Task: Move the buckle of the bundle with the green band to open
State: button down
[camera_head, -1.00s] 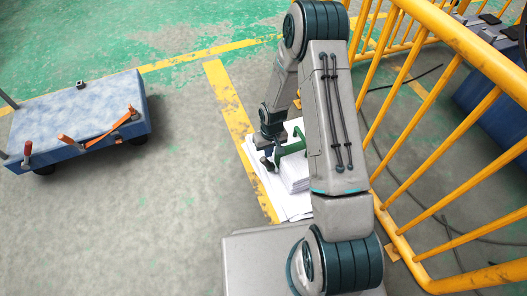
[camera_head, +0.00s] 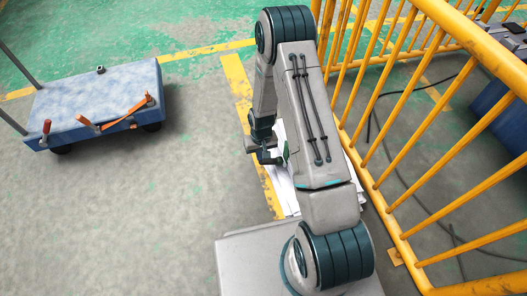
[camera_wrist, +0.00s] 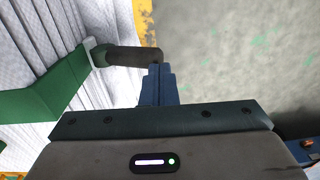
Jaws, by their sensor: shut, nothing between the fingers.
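The bundle (camera_wrist: 95,18) is a stack of white sheets, at the left of the wrist view. A green band (camera_wrist: 50,90) runs around it. The buckle (camera_wrist: 135,56) shows as a dark, rounded handle sticking out from the band toward the right. My gripper (camera_wrist: 157,72) is shut and empty, with its blue fingertips right by the handle's outer end; I cannot tell if they touch. In the head view my gripper (camera_head: 267,158) is beside the bundle's left side, and my arm hides most of the bundle (camera_head: 282,186).
A yellow railing (camera_head: 440,110) stands close on the right, with dark cables on the floor behind it. The floor between cart and bundle is clear.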

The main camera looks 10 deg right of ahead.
jog(key=shift+a+f, duration=0.4)
jog(key=shift+d, duration=0.15)
dwell(0.4)
jog(key=shift+d+f, duration=0.2)
jog(key=shift+d, duration=0.45)
jog(key=a+r+p, duration=0.4)
jog(key=a+r, duration=0.3)
jog(key=shift+s+a, duration=0.2)
jog(key=shift+s, duration=0.05)
dwell(0.4)
